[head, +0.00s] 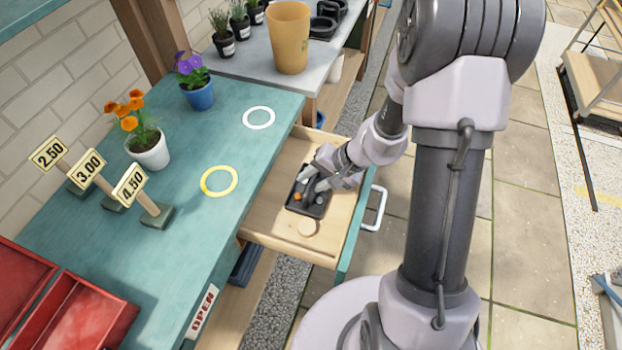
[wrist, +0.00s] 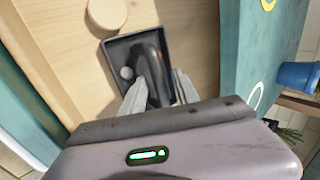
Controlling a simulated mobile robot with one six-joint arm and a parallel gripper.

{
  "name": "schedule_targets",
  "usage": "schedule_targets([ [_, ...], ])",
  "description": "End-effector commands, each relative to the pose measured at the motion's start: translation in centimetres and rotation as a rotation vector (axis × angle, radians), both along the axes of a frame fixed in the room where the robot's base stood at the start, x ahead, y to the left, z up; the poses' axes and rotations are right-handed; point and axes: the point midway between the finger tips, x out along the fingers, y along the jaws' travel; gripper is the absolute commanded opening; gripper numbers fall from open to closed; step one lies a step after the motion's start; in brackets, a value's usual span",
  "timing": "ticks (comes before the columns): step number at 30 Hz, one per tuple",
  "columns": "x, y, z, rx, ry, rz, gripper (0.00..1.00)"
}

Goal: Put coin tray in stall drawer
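The coin tray (head: 295,207) is a small black tray lying inside the pulled-out wooden stall drawer (head: 268,222). In the wrist view the tray (wrist: 112,47) has a raised dark ridge in its middle, with a grey round piece and a bit of orange in it. My gripper (head: 311,183) is over the tray, pointing down into it. Its two fingers (wrist: 161,78) stand apart on either side of the ridge; whether they touch it is hard to tell. The drawer floor shows bare wood around the tray.
A round wooden disc (head: 308,227) lies in the drawer near the tray. The drawer's front has a white handle (head: 376,207). The teal counter (head: 190,240) beside it holds price signs, two flower pots and a red box (head: 75,315).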

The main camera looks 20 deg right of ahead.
Motion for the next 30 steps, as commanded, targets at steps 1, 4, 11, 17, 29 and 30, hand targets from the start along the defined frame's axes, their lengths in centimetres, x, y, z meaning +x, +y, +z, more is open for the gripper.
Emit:
schedule_targets([
  [1,-0.4,-0.6,1.8,-0.001,-0.003,-0.003,0.37],
  [4,-1.3,-2.1,4.4,-0.001,-0.004,-0.005,0.37],
  [11,-3.1,-4.4,8.5,-0.001,-0.001,-0.003,0.37],
  [17,-3.7,-3.3,12.5,-0.026,-0.022,0.041,0.37],
  [29,-16.9,4.8,29.8,-0.352,-0.203,0.148,0.37],
  [30,-17.6,4.7,30.2,-0.369,-0.219,0.138,0.37],
])
